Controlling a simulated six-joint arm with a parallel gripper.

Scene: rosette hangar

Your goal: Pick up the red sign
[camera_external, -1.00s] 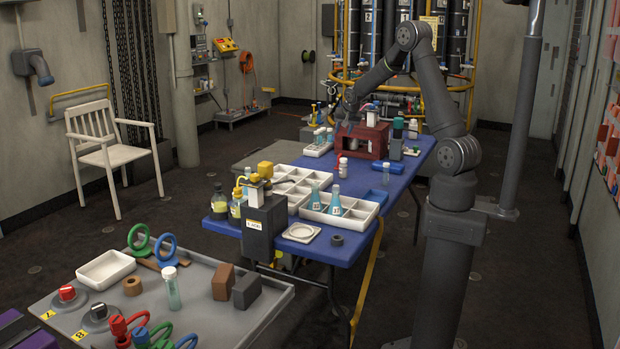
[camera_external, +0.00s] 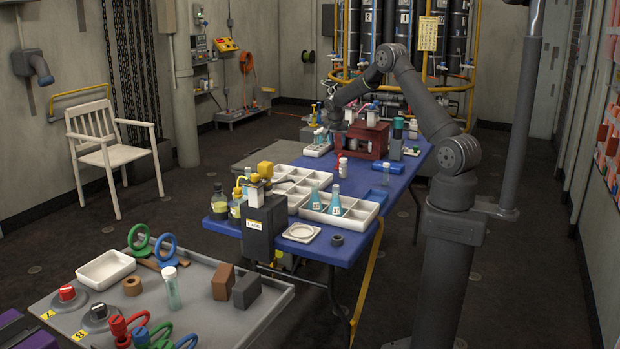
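I cannot pick out a red sign for sure. A dark red box (camera_external: 376,146) stands on the blue table (camera_external: 400,172) toward its far end, with small items on its top. My gripper (camera_external: 335,128) is low over the far part of the table, at the left side of the red box. It is small and dark in this view, and its fingers are hard to make out. I cannot tell whether it is open or shut, or whether it holds anything.
A white bottle (camera_external: 343,167) stands in front of the red box. A white rack (camera_external: 317,151) with bottles is left of my gripper. White compartment trays (camera_external: 290,174) lie nearer. A green-capped bottle (camera_external: 398,127) is right of the box. Red items (camera_external: 610,137) hang on the right wall.

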